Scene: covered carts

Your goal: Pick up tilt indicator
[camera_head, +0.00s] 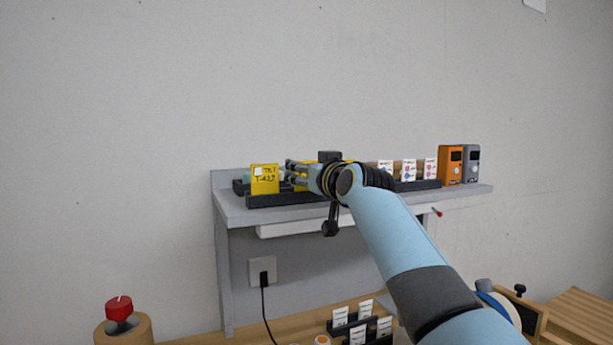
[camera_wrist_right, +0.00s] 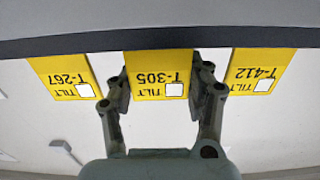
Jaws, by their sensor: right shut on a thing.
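Three yellow tilt indicators hang side by side, upside down, in the right wrist view: T-305 (camera_wrist_right: 158,72) in the middle, T-267 (camera_wrist_right: 64,76) to the left and T-412 (camera_wrist_right: 262,70) to the right. My right gripper (camera_wrist_right: 160,84) has a finger on each side of T-305 and is shut on it. The indicator is still at the dark rack edge. In the head view, T-412 (camera_head: 265,181) stands upright at the left end of the shelf rack, and my right gripper (camera_head: 292,176) is just right of it, covering most of the other indicators. My left gripper is out of view.
The grey shelf (camera_head: 234,209) also holds white cards (camera_head: 409,169), an orange device (camera_head: 451,166) and a grey device (camera_head: 472,165) at right. Below are a wall socket (camera_head: 262,270) with a black cable, a red knob (camera_head: 119,308) and more small cards (camera_head: 340,316).

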